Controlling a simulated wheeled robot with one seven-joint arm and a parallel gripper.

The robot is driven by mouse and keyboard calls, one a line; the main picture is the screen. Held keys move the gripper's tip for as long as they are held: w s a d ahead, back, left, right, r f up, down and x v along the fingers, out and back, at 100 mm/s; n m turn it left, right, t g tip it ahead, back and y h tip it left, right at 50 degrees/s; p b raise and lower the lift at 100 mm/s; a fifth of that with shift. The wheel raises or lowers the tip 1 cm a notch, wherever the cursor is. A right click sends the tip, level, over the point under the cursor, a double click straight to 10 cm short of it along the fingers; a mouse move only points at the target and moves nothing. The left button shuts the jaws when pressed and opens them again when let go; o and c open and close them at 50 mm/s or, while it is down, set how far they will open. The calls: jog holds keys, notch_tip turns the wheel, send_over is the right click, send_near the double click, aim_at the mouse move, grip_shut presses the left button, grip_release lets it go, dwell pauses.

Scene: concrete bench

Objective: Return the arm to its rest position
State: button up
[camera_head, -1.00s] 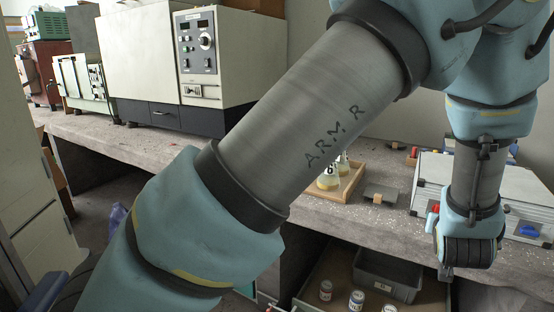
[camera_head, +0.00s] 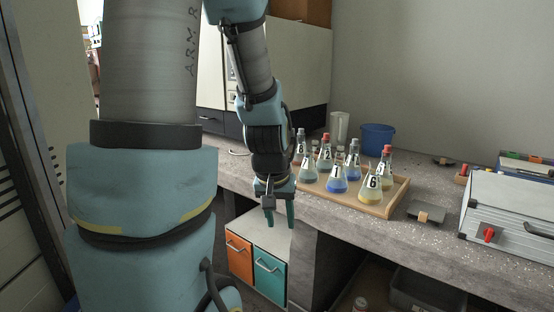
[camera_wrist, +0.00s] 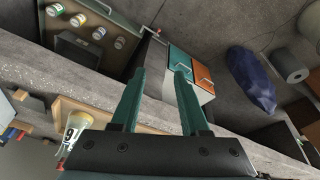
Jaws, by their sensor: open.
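My gripper (camera_head: 281,215) hangs fingers down in front of the bench edge, left of the wooden tray of flasks, above the small drawer cabinet. Its two green fingers are apart with nothing between them. The wrist view also shows the open fingers (camera_wrist: 160,90), with the bench edge behind them. My arm stands upright at the left in the head view and bends over toward the bench. It hides part of the beige machine behind it.
The wooden tray (camera_head: 398,196) holds several numbered flasks on the bench (camera_head: 440,240). A silver case (camera_head: 510,215) stands right, a blue bucket (camera_head: 378,138) behind. Below are an orange drawer (camera_head: 239,256) and a teal drawer (camera_head: 270,276). A blue bag (camera_wrist: 250,80) lies on the floor.

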jog(key=s+a+n+g+y, duration=0.1)
jog(key=s+a+g, duration=0.1)
jog(key=s+a, duration=0.35)
notch_tip(320, 180, up, 13)
jog(key=a+p, duration=0.2)
jog(key=p, duration=1)
jog(key=shift+w+r+p, duration=0.15)
jog(key=shift+w+p, duration=0.25)
jog(key=shift+w, duration=0.05)
dwell(0.4)
